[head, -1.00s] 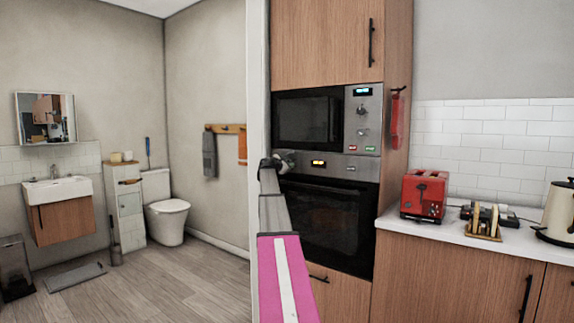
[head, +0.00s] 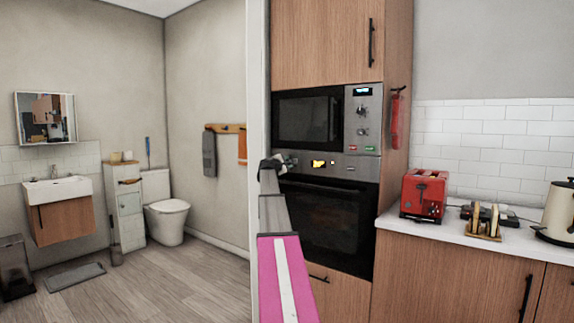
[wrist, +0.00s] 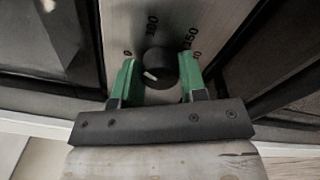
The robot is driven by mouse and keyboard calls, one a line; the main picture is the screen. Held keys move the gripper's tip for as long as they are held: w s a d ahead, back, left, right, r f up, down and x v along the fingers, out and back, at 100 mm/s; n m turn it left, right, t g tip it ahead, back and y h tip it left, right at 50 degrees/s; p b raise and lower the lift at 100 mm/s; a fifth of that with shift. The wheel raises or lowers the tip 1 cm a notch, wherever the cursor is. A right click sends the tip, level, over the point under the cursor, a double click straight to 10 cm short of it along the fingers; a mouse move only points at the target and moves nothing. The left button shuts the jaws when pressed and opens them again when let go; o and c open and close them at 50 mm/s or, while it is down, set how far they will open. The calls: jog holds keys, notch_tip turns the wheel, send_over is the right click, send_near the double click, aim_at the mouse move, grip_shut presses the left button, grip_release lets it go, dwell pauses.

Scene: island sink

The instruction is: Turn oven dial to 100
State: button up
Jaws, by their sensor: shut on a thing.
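The built-in oven (head: 325,218) has a dark glass door below a steel control strip with a lit yellow display (head: 319,163). My gripper (head: 285,162) is at the left end of that strip and hides the dial in the head view. In the wrist view, the black round dial (wrist: 161,67) sits on a steel panel with a short white mark at its lower left. The green fingers of my gripper (wrist: 158,72) are on both sides of the dial, shut on it. Printed numbers surround the dial, small and blurred; one looks like 150, at the upper right.
A microwave (head: 308,118) with its own knobs is directly above the oven. A red toaster (head: 424,194) and a kettle (head: 557,212) stand on the counter at the right. Wooden floor (head: 165,280) lies open at the left.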

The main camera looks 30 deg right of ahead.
jog(key=m, duration=0.6)
jog(key=shift+f+m+h, duration=0.15)
jog(key=shift+m+h, duration=0.15)
jog(key=shift+m, duration=0.1)
jog(key=shift+s, duration=0.1)
dwell(0.3)
jog(key=o, duration=0.9)
jog(key=v, duration=1)
jog(key=shift+s+a, duration=0.1)
jog(key=shift+a, duration=0.3)
